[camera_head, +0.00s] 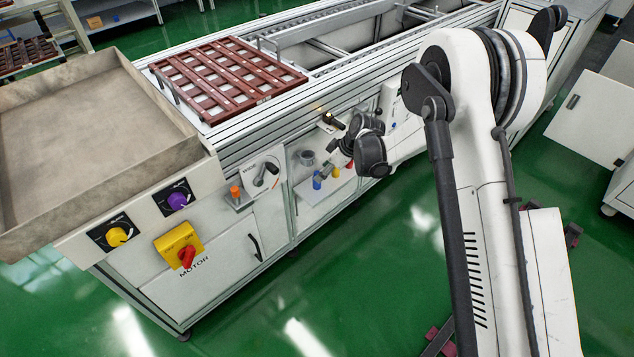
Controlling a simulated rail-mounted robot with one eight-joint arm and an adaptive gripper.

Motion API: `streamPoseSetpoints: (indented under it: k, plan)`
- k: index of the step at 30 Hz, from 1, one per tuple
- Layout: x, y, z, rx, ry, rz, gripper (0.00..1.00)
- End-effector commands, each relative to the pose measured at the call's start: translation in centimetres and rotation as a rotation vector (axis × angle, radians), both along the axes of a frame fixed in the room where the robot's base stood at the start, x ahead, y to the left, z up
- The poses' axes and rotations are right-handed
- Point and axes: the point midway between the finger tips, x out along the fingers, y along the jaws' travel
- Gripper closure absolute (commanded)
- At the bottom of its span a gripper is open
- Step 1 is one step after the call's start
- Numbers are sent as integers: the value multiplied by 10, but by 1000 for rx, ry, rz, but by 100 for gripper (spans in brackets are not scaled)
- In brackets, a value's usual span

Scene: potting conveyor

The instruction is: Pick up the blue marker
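A small upright blue cylinder (317,181), which looks like the blue marker, stands on a pale shelf (308,203) in an open bay of the conveyor's side. It is too small to make out a cap or tip. My gripper (337,146) is dark and sits at the end of my white arm, above and to the right of the blue cylinder in the picture, apart from it. Its fingers are small and overlap dark parts behind, so I cannot tell whether they are open or shut.
Near the cylinder are a grey cup (306,157), a yellow item (336,172) and a red item (350,164). An orange cylinder (235,191) stands on a small ledge to the left. Brown trays (226,77) lie on the conveyor. Green floor (370,260) is open in front.

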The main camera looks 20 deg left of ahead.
Motion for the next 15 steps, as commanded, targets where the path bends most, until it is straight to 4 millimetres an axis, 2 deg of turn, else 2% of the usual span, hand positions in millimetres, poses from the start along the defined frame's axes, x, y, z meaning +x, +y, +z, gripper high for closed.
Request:
streamPoseSetpoints:
  k: [10,15]
  plan:
    - [4,23,-37,-1,0,1,54]
    - [5,27,-43,-1,0,0,54]
